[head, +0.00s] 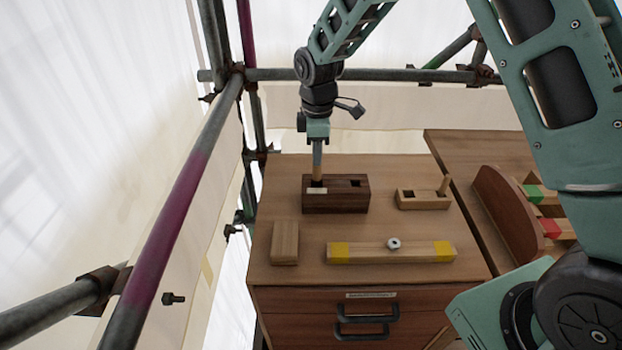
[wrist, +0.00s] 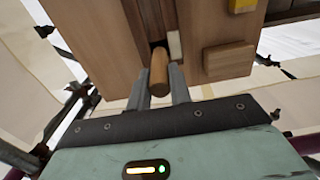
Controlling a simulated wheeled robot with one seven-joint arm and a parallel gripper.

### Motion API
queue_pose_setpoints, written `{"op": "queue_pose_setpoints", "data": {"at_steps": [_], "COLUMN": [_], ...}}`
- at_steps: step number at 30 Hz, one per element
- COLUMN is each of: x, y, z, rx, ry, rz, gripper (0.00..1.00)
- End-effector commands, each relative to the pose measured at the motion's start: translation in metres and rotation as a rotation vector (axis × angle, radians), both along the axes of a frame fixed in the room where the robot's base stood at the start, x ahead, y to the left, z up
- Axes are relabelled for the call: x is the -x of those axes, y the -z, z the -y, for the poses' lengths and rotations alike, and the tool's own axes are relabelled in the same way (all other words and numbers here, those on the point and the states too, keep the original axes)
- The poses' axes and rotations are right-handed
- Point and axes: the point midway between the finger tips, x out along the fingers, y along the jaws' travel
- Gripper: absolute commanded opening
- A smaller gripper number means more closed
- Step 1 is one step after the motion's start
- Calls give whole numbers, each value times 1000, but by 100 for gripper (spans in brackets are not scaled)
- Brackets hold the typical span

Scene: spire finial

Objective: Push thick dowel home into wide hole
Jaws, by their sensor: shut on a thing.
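The dark wooden block (head: 345,205) stands near the back left of the cabinet top. A square opening (head: 355,184) shows at the right of its top. A thick tan dowel (head: 317,174) stands upright at the left of its top, behind a pale plate (head: 317,190). My gripper (head: 317,163) points straight down above the block, shut on the dowel's upper part. In the wrist view the dowel (wrist: 159,72) lies between the two fingers, its far end at a dark opening (wrist: 158,46). How deep it sits is hidden.
A small light block (head: 422,202) with a thin peg (head: 444,185) stands to the right. A long yellow-ended beam (head: 370,254) with a metal nut (head: 393,244) and a plain block (head: 285,240) lie in front. Scaffold poles (head: 180,200) run along the left.

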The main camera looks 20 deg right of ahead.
Motion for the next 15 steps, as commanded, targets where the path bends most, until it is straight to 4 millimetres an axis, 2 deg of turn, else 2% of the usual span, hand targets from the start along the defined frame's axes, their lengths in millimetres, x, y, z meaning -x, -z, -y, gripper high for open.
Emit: {"op": "queue_pose_setpoints", "data": {"at_steps": [15], "x": [1], "y": [57], "z": [0], "rx": [0], "ry": [-2], "rz": [0], "gripper": [0]}}
